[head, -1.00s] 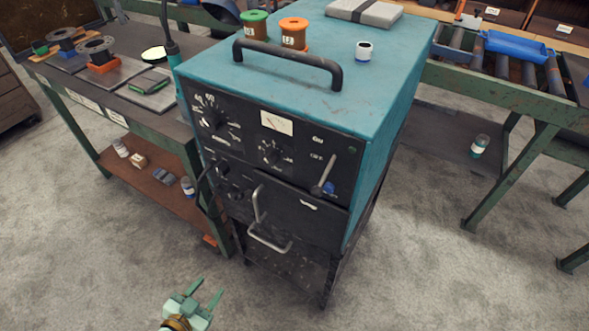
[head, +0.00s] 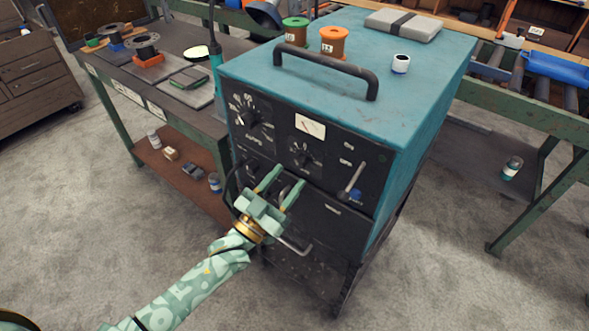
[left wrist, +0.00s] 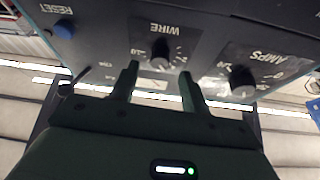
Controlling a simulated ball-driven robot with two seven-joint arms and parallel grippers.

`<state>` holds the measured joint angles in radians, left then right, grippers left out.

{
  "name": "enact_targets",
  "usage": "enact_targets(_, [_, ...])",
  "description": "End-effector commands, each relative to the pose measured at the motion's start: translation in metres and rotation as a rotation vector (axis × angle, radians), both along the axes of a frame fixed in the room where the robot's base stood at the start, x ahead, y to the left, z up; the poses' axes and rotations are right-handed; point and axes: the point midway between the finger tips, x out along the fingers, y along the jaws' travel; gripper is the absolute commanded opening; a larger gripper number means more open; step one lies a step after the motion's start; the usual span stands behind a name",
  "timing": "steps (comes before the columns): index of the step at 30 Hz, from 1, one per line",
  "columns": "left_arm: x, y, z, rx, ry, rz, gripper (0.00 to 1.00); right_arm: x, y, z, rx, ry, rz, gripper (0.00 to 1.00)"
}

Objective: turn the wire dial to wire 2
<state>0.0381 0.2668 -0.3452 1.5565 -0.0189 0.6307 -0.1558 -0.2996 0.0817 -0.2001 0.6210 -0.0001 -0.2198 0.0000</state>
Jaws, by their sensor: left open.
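The wire dial (head: 303,156) is a black knob on the dark front panel of the teal machine (head: 425,115). In the left wrist view the wire dial (left wrist: 160,54) shows upside down under its WIRE label, and its setting is too small to read surely. My left gripper (head: 286,178) is pale green, open and empty, just below and in front of the wire dial. In the left wrist view its two fingers (left wrist: 159,70) point at the knob, one to each side of it, and contact cannot be told. My right gripper is not in view.
The AMPS dial (head: 247,119) is up and left of the wire dial. A lever (head: 354,178) and blue reset button (left wrist: 64,28) are to its right in the head view. A metal handle (head: 296,246) juts out below. A workbench (head: 130,80) stands at left.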

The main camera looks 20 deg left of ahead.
Motion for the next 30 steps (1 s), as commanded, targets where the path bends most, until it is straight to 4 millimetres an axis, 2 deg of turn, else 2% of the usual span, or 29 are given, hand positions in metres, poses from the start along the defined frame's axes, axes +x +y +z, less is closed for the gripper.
enact_targets(3, [0.017,-0.007,0.007,-0.001,0.0,0.0,0.46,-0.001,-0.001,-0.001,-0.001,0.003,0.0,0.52])
enact_targets(6, [0.026,-0.011,0.011,-0.001,0.001,0.0,0.46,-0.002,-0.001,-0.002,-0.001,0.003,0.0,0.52])
enact_targets(17, [0.031,-0.013,0.013,0.001,0.003,-0.001,0.46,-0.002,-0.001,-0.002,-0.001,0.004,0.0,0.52])
enact_targets(22, [0.031,-0.013,0.013,0.001,0.003,-0.001,0.02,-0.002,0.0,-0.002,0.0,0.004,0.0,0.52])
enact_targets(30, [0.031,-0.013,0.013,-0.014,0.007,0.0,0.02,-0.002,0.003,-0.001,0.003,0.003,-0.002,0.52])
